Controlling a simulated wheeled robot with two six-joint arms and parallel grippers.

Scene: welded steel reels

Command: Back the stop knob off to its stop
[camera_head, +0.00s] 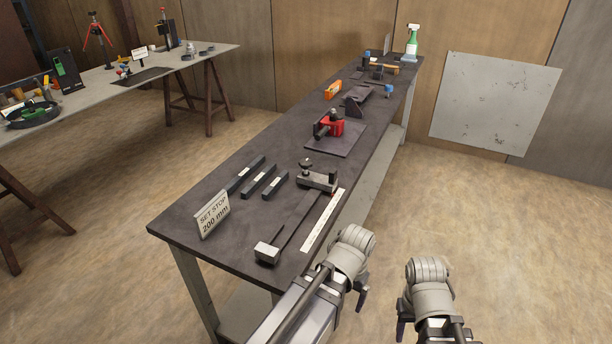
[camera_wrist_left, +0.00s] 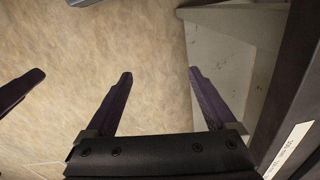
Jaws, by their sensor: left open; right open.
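The stop knob (camera_head: 306,162) is a small dark knob on top of the grey stop block (camera_head: 318,181), at the far end of a dark steel bar (camera_head: 297,222) on the bench. A white scale strip (camera_head: 322,220) lies along the bar's right side; its end also shows in the left wrist view (camera_wrist_left: 289,150). My left gripper (camera_head: 360,298) is beyond the bench's right edge, apart from the knob. In the left wrist view it is open and empty (camera_wrist_left: 160,75) over floor and a bench leg. My right gripper (camera_head: 402,326) is further right over the floor, its fingers partly hidden.
A sign (camera_head: 213,215) reading "SET STOP 200 mm" stands at the bench's left edge. Several dark bars (camera_head: 259,181) lie behind it. A red clamp (camera_head: 331,126) on a plate and a spray bottle (camera_head: 412,40) stand farther back. Another table (camera_head: 100,92) stands at left.

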